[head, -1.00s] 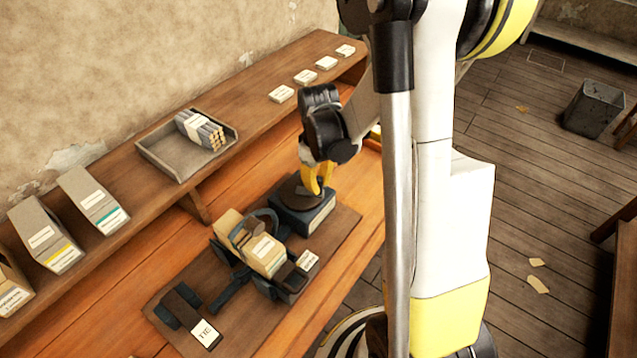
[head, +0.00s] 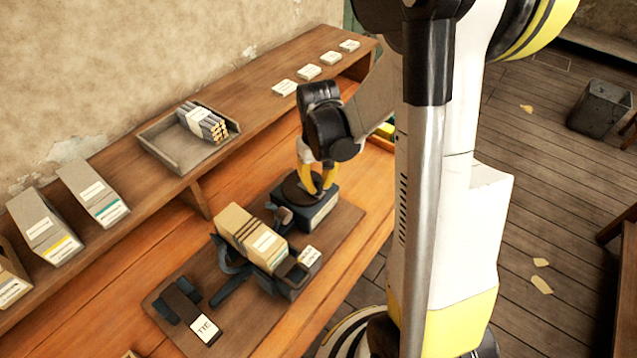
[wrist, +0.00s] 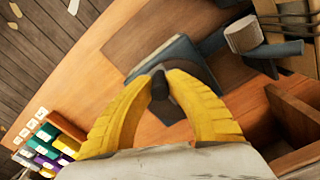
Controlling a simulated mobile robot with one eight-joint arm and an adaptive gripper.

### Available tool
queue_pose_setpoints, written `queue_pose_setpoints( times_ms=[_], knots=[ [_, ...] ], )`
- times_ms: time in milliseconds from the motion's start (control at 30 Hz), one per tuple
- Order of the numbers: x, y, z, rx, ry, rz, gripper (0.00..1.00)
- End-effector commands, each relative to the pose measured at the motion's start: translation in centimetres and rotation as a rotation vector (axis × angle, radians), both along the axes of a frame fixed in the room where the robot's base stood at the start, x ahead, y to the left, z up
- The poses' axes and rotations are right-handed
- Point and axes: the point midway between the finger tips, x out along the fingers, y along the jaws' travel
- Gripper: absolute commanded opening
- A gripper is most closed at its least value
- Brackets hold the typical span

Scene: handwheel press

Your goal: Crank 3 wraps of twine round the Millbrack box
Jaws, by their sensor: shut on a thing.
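A tan box (head: 240,228) with a white label too small to read sits in the dark cradle of the press (head: 292,288). Dark bands of twine (head: 258,228) cross its top; I cannot count them surely. A small twine spool (head: 283,215) is beside the box's right end, and it shows larger in the wrist view (wrist: 243,35). My gripper (head: 318,190) is at the round handwheel (head: 294,190) on top of the blue-grey housing (head: 318,214). In the wrist view its yellow fingers (wrist: 160,75) are shut on the wheel's dark knob (wrist: 165,95).
A TIE plate (head: 206,330) lies by a dark lever at the board's near end. Coloured spools (wrist: 45,150) show in the wrist view.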

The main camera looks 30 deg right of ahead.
Motion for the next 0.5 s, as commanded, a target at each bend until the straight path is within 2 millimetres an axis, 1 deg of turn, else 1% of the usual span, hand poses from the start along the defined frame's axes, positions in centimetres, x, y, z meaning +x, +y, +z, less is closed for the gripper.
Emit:
queue_pose_setpoints(
  times_ms=[233,267,300,333,500],
  knots=[
    [0.01,0.01,0.01,0.000,0.000,0.001,0.00],
    [0.01,0.01,0.01,0.000,0.000,0.001,0.25],
    [0.01,0.01,0.01,0.000,0.000,0.001,0.37],
    [0.01,0.01,0.01,0.000,0.000,0.001,0.41],
    [0.01,0.00,0.00,0.000,0.000,0.001,0.41]
  ],
)
